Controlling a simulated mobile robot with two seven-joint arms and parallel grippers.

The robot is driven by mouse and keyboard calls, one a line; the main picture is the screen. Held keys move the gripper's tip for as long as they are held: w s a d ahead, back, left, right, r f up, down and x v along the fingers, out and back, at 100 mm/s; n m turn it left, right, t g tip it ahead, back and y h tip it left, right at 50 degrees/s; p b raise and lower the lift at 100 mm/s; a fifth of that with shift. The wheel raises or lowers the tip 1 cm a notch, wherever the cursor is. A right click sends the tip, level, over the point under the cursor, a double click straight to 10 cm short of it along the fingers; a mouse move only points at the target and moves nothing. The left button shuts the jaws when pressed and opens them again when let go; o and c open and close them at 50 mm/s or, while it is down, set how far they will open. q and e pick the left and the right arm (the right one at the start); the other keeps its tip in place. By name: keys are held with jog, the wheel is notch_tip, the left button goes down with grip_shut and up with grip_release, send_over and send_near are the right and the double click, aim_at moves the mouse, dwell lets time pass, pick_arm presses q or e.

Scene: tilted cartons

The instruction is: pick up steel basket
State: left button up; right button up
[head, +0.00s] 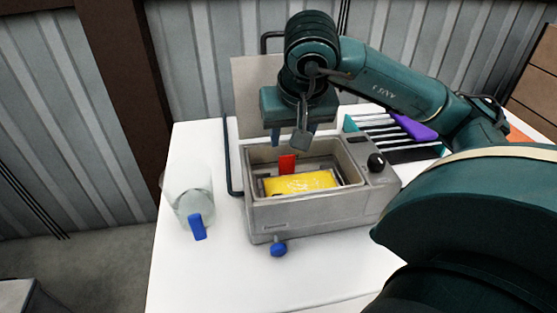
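A grey box-shaped machine (312,216) with an open rectangular basin stands on a white table. A yellow block-like item (301,181) lies in the basin, with an upright red piece (287,164) behind it. I cannot clearly make out a steel basket; the red piece may be its handle. My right gripper (293,136) comes in from the right and hangs pointing down over the back of the basin, above the red piece. Its two fingers look apart, with nothing clearly between them. A small grey part in front hides some of the gap. My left gripper is not in view.
A clear container (189,190) with a blue piece (198,228) stands at the left. A blue knob (278,249) sits at the machine's front, a black dial (376,162) at its right. A striped rack with a purple item (415,128) is behind right.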

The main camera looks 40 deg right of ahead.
aim_at(287, 165)
jog(key=x, duration=0.7)
jog(key=shift+s+d+f, duration=0.1)
jog(key=shift+f, duration=0.1)
jog(key=shift+x, duration=2.85)
jog(key=shift+r, duration=0.1)
jog(key=c, duration=0.8)
